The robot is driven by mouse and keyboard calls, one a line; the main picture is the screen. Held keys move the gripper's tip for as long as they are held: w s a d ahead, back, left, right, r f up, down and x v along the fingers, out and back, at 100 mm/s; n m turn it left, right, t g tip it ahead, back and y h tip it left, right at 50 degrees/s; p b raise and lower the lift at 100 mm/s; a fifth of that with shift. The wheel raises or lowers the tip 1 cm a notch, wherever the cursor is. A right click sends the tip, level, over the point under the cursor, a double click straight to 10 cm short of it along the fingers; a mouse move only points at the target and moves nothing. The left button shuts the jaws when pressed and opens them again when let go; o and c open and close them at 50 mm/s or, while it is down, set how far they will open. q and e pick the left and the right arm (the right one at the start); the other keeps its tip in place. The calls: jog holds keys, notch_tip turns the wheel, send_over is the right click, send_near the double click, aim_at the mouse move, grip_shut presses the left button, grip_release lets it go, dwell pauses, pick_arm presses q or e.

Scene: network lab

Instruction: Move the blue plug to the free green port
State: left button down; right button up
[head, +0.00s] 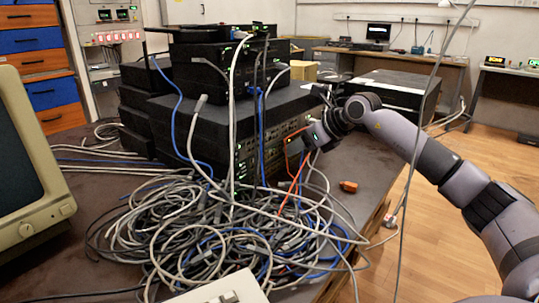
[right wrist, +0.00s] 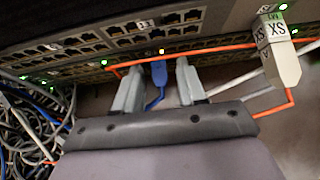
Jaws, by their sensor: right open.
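The blue plug (right wrist: 158,73) sits at the lower port row of the switch (right wrist: 112,38), with its blue cable hanging below it. My right gripper (right wrist: 158,80) is open, with one finger on each side of the blue plug; I cannot tell whether either finger touches it. In the head view, my right gripper (head: 318,132) is at the front of the equipment stack, and the blue plug cannot be made out there. Several green lights show along the ports, including one left of the plug (right wrist: 104,62); which green port is free is unclear. My left gripper is not in view.
An orange cable (right wrist: 225,46) crosses just behind my fingers. A white labelled plug (right wrist: 280,55) hangs close on the right. Tangled cables (head: 220,235) cover the table front; an orange connector (head: 348,186) lies near its right edge. An old monitor (head: 30,170) stands at left.

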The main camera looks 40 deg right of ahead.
grip_shut()
jog(key=shift+s+d, duration=0.1)
jog(key=shift+s, duration=0.1)
dwell(0.3)
jog(key=shift+s+d+b, duration=0.2)
jog(key=shift+s+b, duration=0.35)
jog(key=shift+s, duration=0.05)
jog(key=shift+s+d+b, duration=0.15)
jog(key=shift+s+b, duration=0.35)
jog(key=shift+s, duration=0.05)
jog(key=shift+s+d+f+b, duration=0.1)
jog(key=shift+s+f+b, duration=0.05)
jog(key=shift+s+b, duration=0.15)
jog(key=shift+s+d+b, duration=0.1)
jog(key=shift+s+b, duration=0.3)
jog(key=shift+b, duration=0.05)
jog(key=shift+s, duration=0.1)
